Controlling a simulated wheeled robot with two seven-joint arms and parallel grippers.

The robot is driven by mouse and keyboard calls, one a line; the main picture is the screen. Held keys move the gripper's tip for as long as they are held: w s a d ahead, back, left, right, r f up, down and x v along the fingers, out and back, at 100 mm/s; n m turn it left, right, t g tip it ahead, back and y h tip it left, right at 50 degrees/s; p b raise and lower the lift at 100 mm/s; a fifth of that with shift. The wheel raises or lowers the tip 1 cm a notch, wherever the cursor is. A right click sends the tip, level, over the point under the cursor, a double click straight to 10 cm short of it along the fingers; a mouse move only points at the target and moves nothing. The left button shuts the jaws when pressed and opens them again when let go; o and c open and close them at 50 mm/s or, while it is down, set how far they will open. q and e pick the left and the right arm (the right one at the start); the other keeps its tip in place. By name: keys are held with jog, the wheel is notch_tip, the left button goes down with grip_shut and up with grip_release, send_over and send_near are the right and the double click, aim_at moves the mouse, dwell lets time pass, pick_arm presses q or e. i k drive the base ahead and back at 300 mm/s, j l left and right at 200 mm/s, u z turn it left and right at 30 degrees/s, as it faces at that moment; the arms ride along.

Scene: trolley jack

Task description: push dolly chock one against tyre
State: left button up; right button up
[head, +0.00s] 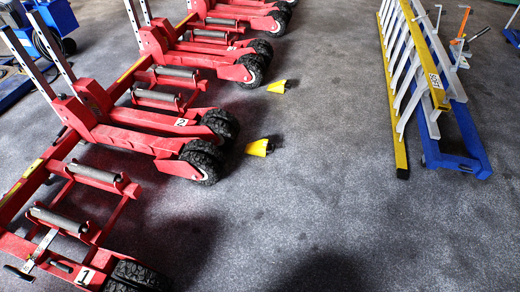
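A red dolly marked 1 (120,213) is at the lower left, with rollers across its frame. Its black tyre (137,276) is at the bottom edge, partly cut off. No chock shows beside that tyre. A yellow chock (258,147) lies on the floor just right of the black tyres (207,158) of the dolly marked 2 (140,138), with a small gap. Another yellow chock (277,87) lies farther back, right of another dolly's tyre (254,69), also apart from it. I cannot tell which chock is number one. Neither of my grippers is in view.
More red dollies (210,40) stand in a row toward the back left. A yellow, white and blue ladder-like rack (430,90) lies at the upper right. Blue equipment (55,18) is at the upper left. The grey floor (330,190) in the middle and lower right is clear.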

aim_at(259, 148)
jog(key=i+l+u, duration=0.5)
jog(key=i+l, duration=1.2)
jog(key=l, duration=0.15)
